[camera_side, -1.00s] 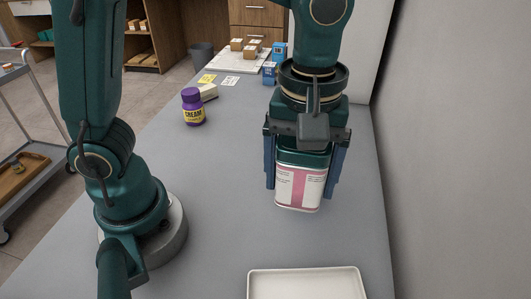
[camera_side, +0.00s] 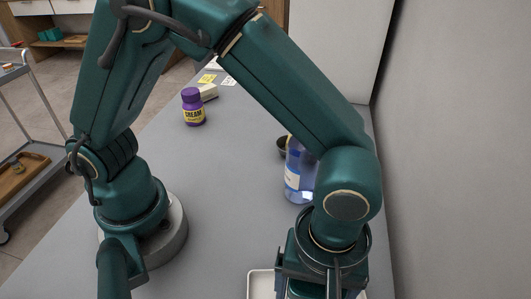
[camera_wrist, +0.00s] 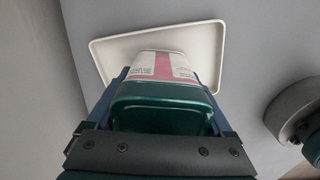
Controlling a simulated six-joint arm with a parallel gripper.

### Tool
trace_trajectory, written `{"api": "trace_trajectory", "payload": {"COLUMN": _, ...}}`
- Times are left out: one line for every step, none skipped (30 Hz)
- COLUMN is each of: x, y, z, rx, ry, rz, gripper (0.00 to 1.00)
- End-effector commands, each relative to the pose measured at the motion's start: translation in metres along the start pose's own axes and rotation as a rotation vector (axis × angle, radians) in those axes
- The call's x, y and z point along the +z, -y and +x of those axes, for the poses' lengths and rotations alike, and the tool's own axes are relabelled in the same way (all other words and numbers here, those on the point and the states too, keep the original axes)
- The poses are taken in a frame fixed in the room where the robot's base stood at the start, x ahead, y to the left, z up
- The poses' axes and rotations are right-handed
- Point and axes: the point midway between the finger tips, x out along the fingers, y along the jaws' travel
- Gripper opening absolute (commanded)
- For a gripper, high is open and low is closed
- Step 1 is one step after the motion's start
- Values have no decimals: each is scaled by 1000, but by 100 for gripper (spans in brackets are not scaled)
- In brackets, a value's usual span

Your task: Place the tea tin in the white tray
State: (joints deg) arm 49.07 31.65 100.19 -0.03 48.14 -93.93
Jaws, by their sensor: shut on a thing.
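The tea tin (camera_wrist: 162,66) has a white and pink label and a dark green end. In the wrist view my gripper (camera_wrist: 165,100) is shut on it, one finger on each side. The white tray (camera_wrist: 208,40) lies on the counter beyond the tin, and the tin overlaps it in this view. I cannot tell whether the tin touches the tray. In the side view the tray (camera_side: 259,283) shows only in part at the bottom edge, behind my gripper, and the tin is hidden.
A blue bottle (camera_side: 296,180) stands on the counter behind my forearm, with a dark round object (camera_side: 282,147) beside it. A wall runs along the right. The counter's middle is clear.

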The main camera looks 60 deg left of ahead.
Motion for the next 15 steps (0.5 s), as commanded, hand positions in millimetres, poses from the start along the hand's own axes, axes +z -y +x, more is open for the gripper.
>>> {"api": "trace_trajectory", "payload": {"x": 0, "y": 1, "z": 9, "rx": -6, "ry": 0, "rz": 0, "gripper": 21}}
{"api": "trace_trajectory", "payload": {"x": 0, "y": 1, "z": 12, "rx": -4, "ry": 0, "rz": 0, "gripper": 21}}
{"api": "trace_trajectory", "payload": {"x": 0, "y": 1, "z": 16, "rx": -4, "ry": 0, "rz": 0, "gripper": 21}}
{"api": "trace_trajectory", "payload": {"x": 0, "y": 0, "z": 18, "rx": -3, "ry": 0, "rz": 0, "gripper": 21}}
{"api": "trace_trajectory", "payload": {"x": 0, "y": 1, "z": 20, "rx": -3, "ry": 0, "rz": 0, "gripper": 21}}
{"api": "trace_trajectory", "payload": {"x": 0, "y": 0, "z": 20, "rx": -1, "ry": 0, "rz": 0, "gripper": 21}}
{"api": "trace_trajectory", "payload": {"x": 0, "y": 0, "z": 20, "rx": 0, "ry": 0, "rz": 0, "gripper": 21}}
{"api": "trace_trajectory", "payload": {"x": 0, "y": 0, "z": 20, "rx": 0, "ry": 0, "rz": 0, "gripper": 21}}
{"api": "trace_trajectory", "payload": {"x": 0, "y": 0, "z": 20, "rx": 0, "ry": 0, "rz": 0, "gripper": 21}}
{"api": "trace_trajectory", "payload": {"x": 0, "y": 0, "z": 20, "rx": 0, "ry": 0, "rz": 0, "gripper": 21}}
{"api": "trace_trajectory", "payload": {"x": 0, "y": 0, "z": 20, "rx": 0, "ry": 0, "rz": 0, "gripper": 21}}
{"api": "trace_trajectory", "payload": {"x": 0, "y": 0, "z": 20, "rx": 0, "ry": 0, "rz": 0, "gripper": 21}}
{"api": "trace_trajectory", "payload": {"x": -1, "y": 0, "z": 20, "rx": 0, "ry": 0, "rz": 0, "gripper": 21}}
{"api": "trace_trajectory", "payload": {"x": -1, "y": 0, "z": 21, "rx": 0, "ry": 0, "rz": 0, "gripper": 21}}
{"api": "trace_trajectory", "payload": {"x": -1, "y": 0, "z": 22, "rx": 0, "ry": 0, "rz": 0, "gripper": 21}}
